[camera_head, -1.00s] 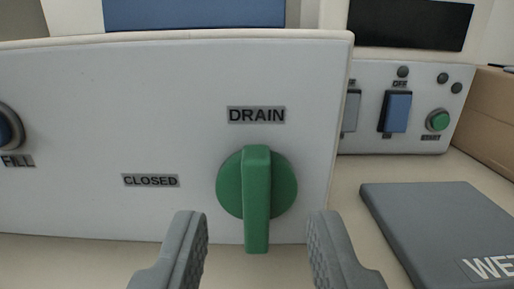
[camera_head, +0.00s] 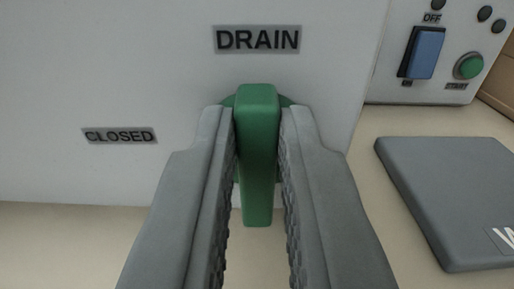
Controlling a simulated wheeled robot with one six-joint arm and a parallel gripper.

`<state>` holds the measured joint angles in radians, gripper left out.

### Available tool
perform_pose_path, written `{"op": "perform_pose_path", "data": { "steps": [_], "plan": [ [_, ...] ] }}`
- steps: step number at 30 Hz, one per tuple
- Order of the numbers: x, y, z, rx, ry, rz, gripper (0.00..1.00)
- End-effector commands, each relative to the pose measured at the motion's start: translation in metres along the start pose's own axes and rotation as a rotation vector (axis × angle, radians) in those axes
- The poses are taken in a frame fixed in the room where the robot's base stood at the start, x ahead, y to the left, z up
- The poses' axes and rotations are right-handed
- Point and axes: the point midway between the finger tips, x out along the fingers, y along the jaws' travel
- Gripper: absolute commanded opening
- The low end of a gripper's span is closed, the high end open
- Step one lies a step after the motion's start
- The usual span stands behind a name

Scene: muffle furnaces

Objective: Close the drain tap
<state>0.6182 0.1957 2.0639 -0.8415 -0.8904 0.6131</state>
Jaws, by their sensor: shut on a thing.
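The green drain tap (camera_head: 258,135) is on the white panel (camera_head: 120,60), below the DRAIN label (camera_head: 257,39). Its handle stands upright in the picture, with its lower end pointing down. The CLOSED label (camera_head: 120,136) is to the left of the tap. My gripper (camera_head: 258,125) has one grey finger on each side of the handle and is shut on it. The fingers hide most of the round green base behind the handle.
A grey flat pad (camera_head: 450,195) with partly cut-off lettering lies on the beige bench at the right. Behind it is another white panel with a blue OFF switch (camera_head: 422,53) and a green button (camera_head: 468,67). The bench left of my gripper is clear.

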Motion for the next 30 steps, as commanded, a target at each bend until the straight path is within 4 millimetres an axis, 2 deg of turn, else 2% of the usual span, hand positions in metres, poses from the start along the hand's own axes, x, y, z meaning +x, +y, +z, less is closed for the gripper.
{"op": "perform_pose_path", "data": {
  "steps": [11, 30],
  "plan": [
    [0.0, -0.002, 0.0, -0.099, 0.0, 0.0, 0.0],
    [0.0, -0.013, 0.005, -0.668, 0.0, 0.0, 0.0]
  ]
}}
